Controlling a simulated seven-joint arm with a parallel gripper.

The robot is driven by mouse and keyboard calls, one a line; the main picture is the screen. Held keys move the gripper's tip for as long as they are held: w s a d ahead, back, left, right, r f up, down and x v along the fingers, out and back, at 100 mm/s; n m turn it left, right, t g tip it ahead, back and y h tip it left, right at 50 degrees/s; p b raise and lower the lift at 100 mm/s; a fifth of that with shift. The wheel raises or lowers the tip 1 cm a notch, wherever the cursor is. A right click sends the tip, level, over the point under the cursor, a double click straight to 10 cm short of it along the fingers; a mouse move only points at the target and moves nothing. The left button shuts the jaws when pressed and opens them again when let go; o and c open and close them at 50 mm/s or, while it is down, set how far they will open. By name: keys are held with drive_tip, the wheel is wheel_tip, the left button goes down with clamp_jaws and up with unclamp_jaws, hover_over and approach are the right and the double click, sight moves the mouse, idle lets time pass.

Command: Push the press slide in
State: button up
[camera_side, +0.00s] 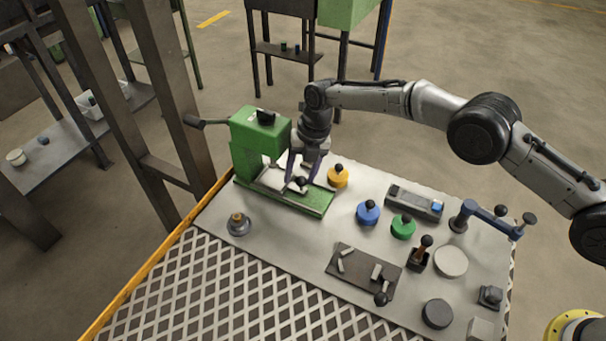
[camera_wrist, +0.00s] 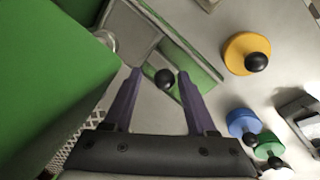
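The green press (camera_side: 258,145) stands at the back left of the work plate, with a lever at its left; its body also fills the left of the wrist view (camera_wrist: 50,85). The press slide (camera_side: 271,181) is a grey plate on the green base, sticking out of the press toward the right; it also shows in the wrist view (camera_wrist: 133,32). A black knob (camera_wrist: 165,78) is at its outer end. My gripper (camera_wrist: 159,74) is open, pointing down, with its purple fingers on either side of the knob. I cannot tell whether either finger touches it.
A yellow knobbed disc (camera_side: 338,178) stands close to the right of my gripper, with blue (camera_side: 368,213) and green (camera_side: 403,228) ones beyond. A small round fixture (camera_side: 239,226) stands in front of the press. A dark tray (camera_side: 352,272) holds several pale pieces.

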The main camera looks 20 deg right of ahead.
drive_tip(key=shift+d, duration=0.1)
drive_tip(key=d+r, duration=0.1)
drive_tip(key=r, duration=0.8)
drive_tip(key=d+r, duration=0.1)
drive_tip(key=r, duration=0.3)
drive_tip(key=shift+s+d+r, duration=0.25)
drive_tip(key=shift+s+d, duration=0.05)
drive_tip(key=shift+s, duration=0.05)
